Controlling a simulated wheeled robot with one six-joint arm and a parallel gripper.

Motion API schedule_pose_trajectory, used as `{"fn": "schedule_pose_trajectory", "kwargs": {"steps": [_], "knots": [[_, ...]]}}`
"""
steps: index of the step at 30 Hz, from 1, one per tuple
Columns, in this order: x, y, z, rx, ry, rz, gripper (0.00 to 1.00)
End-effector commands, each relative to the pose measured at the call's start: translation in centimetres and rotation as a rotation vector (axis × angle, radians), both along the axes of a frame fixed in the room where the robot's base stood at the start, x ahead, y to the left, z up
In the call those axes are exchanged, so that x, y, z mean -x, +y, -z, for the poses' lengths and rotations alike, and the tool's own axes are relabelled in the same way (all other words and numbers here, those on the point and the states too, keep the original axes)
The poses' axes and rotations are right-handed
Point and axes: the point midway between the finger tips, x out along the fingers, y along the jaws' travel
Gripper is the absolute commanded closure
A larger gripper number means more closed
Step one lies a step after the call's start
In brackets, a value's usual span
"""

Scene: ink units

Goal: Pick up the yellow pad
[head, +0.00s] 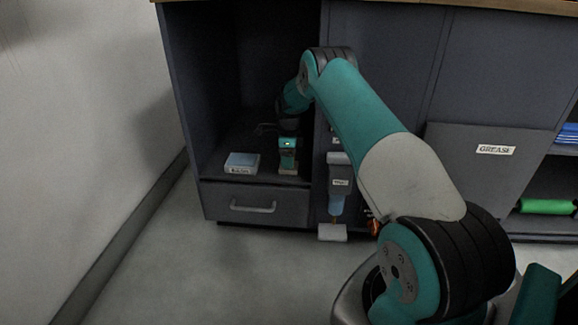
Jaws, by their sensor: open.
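I cannot make out a clearly yellow pad in the head view. My gripper (288,168) points down inside the open compartment of the dark cabinet, near its front edge and right side. It is open. Its fingers are small and dark here, and a pale patch shows at their lower end; I cannot tell whether that is a finger or a pad. A white box with a blue top (242,160) lies on the compartment floor, left of my gripper and apart from it. My arm and gripper hide part of the compartment's right side.
A drawer with a grey handle (253,207) is below the compartment. A labelled grey dispenser (339,180) hangs on the cabinet front to the right, above a small white block (332,232). A GREASE panel (480,165) and a green roll (545,206) are further right. A wall closes the left.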

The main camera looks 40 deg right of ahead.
Motion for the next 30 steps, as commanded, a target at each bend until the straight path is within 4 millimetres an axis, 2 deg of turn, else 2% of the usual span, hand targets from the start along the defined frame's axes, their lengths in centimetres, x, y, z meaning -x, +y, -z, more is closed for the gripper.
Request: {"fn": "schedule_pose_trajectory", "kwargs": {"steps": [2,3,9,10,20,23,30], "knots": [[0.0,0.0,-0.1,0.0,0.0,0.0,0.3],[0.0,0.0,-0.1,0.0,0.0,0.0,0.34],[0.0,0.0,-0.1,0.0,0.0,0.0,0.8],[0.0,0.0,-0.1,0.0,0.0,0.0,0.84],[0.0,0.0,-0.6,0.001,-0.001,0.0,0.84],[0.0,-0.1,-1.7,0.0,-0.001,0.0,0.84],[0.0,-0.1,-6.4,0.002,-0.003,0.0,0.84]]}}
